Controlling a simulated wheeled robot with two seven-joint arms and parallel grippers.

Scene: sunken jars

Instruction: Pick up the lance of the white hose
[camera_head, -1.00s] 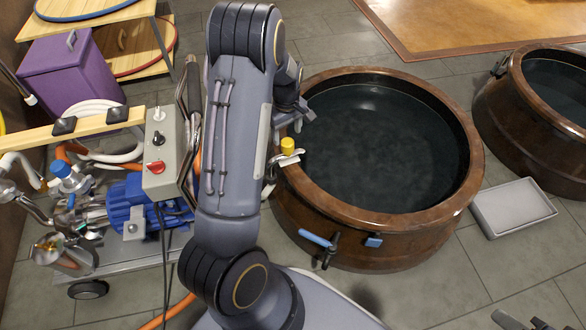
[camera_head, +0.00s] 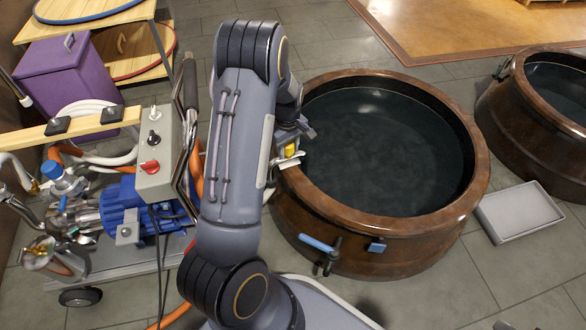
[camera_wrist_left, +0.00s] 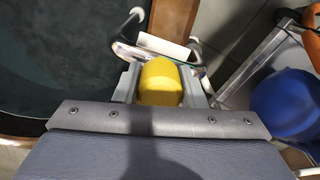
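The lance shows a yellow part (camera_head: 290,150) at the left rim of the near jar, with a pale piece and bent metal tube beside it. In the left wrist view the yellow part (camera_wrist_left: 160,82) sits between the two fingers of my left gripper (camera_wrist_left: 168,88). The fingers stand on either side of it and look open; contact is not clear. In the head view my left gripper (camera_head: 291,140) is at the rim, partly hidden by its own arm. The white hose (camera_head: 95,112) lies coiled on the pump cart. A tip of my right gripper (camera_head: 502,325) shows at the bottom edge.
A second jar (camera_head: 510,115) stands at the right, a grey tray (camera_head: 520,212) between. The pump cart with a grey control box (camera_head: 155,150) stands close left of my arm.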

